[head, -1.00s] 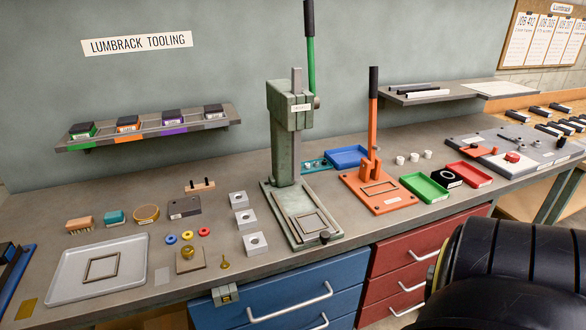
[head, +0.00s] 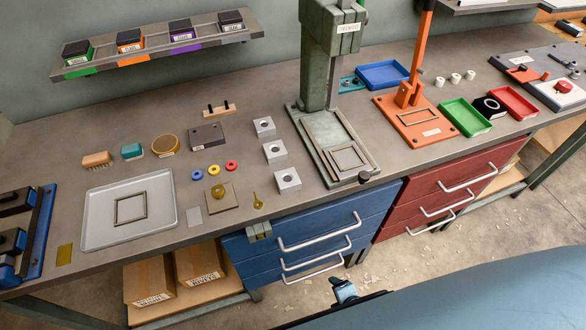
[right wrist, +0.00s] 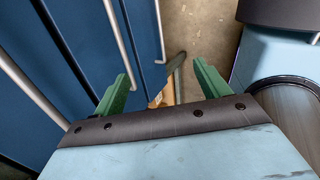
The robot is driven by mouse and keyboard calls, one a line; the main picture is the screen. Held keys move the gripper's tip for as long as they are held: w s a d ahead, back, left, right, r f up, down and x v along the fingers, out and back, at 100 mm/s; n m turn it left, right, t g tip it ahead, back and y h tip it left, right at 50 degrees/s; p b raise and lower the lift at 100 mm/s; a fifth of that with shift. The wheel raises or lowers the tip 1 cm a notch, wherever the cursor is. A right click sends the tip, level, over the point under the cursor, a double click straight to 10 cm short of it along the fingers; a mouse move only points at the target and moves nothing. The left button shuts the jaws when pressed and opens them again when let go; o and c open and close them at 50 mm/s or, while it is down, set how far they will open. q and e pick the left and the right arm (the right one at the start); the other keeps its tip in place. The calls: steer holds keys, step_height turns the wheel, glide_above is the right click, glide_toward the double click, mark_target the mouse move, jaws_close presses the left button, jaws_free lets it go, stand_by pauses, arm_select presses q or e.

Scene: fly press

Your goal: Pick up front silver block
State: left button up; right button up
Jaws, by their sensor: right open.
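Three silver blocks, each with a round hole in its top, stand in a row on the bench left of the green press. The front silver block (head: 288,181) is nearest the bench edge; the middle one (head: 274,152) and the back one (head: 264,127) stand behind it. My right gripper (right wrist: 162,78) shows in the right wrist view with its two green fingers apart and nothing between them. It is over the floor beside the blue drawer fronts, away from the blocks. No silver block shows in the right wrist view. My left gripper is not in view.
The green press (head: 323,125) stands right of the blocks. A brass key-like piece (head: 258,201) and a tan plate (head: 221,198) lie to their left. Blue drawers (head: 300,240) with protruding handles are below the bench edge. A grey tray (head: 100,224) is farther left.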

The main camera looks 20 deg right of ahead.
steer(key=w+a+r+n+t+p, duration=0.1)
steer(key=w+a+r+n+t, duration=0.1)
steer(key=w+r+n, duration=0.35)
steer(key=w+a+r+n+t+p, duration=0.1)
steer(key=w+r+n, duration=0.15)
steer(key=r, duration=0.55)
steer(key=n+t+p, duration=0.3)
steer(key=n+t, duration=0.1)
steer(key=n, duration=0.5)
glide_toward(286, 176)
steer(key=w+f, duration=0.2)
steer(key=shift+w+d+t, duration=0.15)
steer(key=shift+w+t, duration=0.15)
steer(key=shift+b+x, duration=0.45)
steer(key=shift+x, duration=2.6)
steer(key=shift+r, duration=0.2)
steer(key=c, duration=1.2)
